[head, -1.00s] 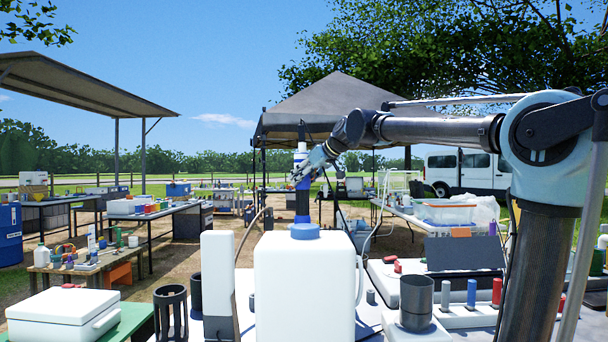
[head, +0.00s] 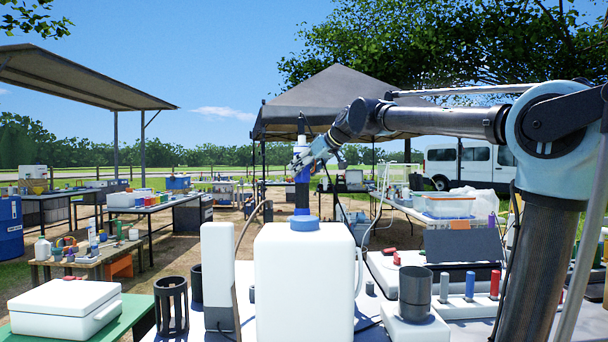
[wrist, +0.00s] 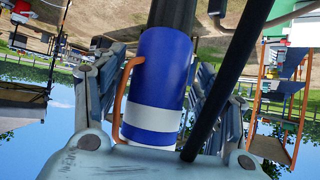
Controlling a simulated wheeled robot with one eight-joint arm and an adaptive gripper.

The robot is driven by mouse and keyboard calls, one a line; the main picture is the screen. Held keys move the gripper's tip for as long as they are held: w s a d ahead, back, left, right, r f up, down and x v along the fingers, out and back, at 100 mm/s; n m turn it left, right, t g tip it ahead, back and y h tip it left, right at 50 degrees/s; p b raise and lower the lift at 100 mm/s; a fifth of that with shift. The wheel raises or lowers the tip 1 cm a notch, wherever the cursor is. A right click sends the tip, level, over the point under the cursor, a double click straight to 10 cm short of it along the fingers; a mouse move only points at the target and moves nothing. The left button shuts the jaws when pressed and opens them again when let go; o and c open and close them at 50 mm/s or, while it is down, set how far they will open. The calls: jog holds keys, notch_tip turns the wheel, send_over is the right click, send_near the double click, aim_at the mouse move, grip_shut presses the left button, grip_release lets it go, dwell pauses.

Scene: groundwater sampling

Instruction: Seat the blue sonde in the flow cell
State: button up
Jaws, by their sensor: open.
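The blue sonde (head: 302,176) stands upright behind the white jug in the head view, with a dark lower section. In the wrist view the sonde (wrist: 158,78) is blue with a white band and an orange loop at its left side. My gripper (head: 303,164) is open at its upper part; its fingers lie on either side of the sonde, and contact cannot be told. A dark grey cup (head: 415,291) on a white base, possibly the flow cell, stands at the lower right. The sonde's foot is hidden behind the jug.
A white jug with a blue cap (head: 304,282) stands in front of the sonde. A tall white block (head: 218,262) and black slotted holder (head: 172,306) are left. Grey, blue (head: 470,286) and red small cylinders stand right of the cup. A black cable (wrist: 235,70) crosses the wrist view.

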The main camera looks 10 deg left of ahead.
jog(key=v, duration=1.1)
